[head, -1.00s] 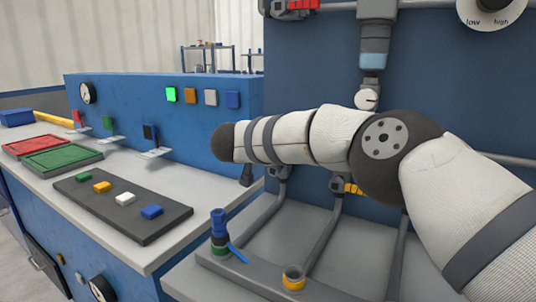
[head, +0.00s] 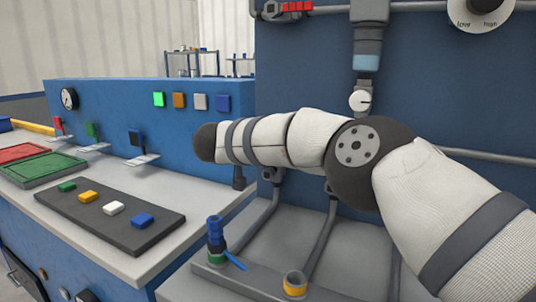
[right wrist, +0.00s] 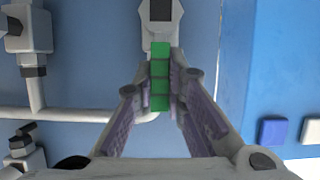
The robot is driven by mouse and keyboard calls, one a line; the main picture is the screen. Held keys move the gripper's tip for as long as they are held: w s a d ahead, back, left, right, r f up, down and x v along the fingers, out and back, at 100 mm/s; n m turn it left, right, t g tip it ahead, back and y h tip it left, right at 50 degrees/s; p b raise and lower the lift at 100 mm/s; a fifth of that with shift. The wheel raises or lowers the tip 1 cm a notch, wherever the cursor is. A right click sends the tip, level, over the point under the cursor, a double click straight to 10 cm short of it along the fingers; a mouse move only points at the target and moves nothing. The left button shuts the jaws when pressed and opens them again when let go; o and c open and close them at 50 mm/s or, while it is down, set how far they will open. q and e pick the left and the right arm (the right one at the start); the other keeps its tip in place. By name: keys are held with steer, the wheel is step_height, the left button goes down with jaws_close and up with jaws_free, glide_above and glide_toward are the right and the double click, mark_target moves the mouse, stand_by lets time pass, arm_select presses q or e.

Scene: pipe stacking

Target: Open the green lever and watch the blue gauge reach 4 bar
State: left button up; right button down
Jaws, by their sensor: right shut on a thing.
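In the right wrist view, a green block-like lever (right wrist: 160,85) stands between the fingers of my right gripper (right wrist: 161,72), which is shut on it. The lever's upper end meets a light grey pipe fitting. In the head view the right gripper and the green lever are hidden behind my forearm. A small round white gauge (head: 360,102) sits below a blue-banded pipe (head: 366,62) on the dark blue panel. I cannot read its value. I cannot tell whether it is the blue gauge. My left gripper is not in view.
Grey pipes, a blue-handled valve (head: 215,240) and a yellow ring (head: 295,284) stand on the grey base ahead. A low/high dial (head: 484,12) is at upper right. The left bench holds red and green trays and a dark mat (head: 105,222) with small coloured blocks.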

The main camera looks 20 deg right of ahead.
steer(key=c, duration=1.6)
jaws_free()
steer(key=shift+f, duration=0.1)
steer(key=shift+a, duration=0.1)
steer(key=v, duration=1.2)
